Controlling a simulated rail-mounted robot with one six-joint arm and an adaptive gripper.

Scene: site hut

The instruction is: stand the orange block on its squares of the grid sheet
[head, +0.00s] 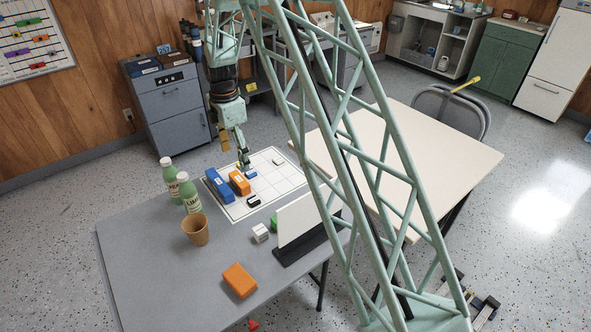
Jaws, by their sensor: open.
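One orange block (239,281) lies flat on the grey table near its front edge, off the sheet. Another orange block (240,184) is on the white grid sheet (283,181), beside a long blue block (219,185). A small black block (254,201), a small blue block (250,174) and a small pale block (278,161) are also on the sheet. My gripper (244,164) points down over the far part of the sheet, just behind the orange block there. It is open. Whether its fingertips touch anything is too small to tell.
Two green-and-white bottles (189,194) and a brown cup (195,230) stand left of the sheet. A white panel on a black stand (303,243) partly hides a green block (274,222); a white cube (260,233) sits beside it. The table's front left (150,275) is clear.

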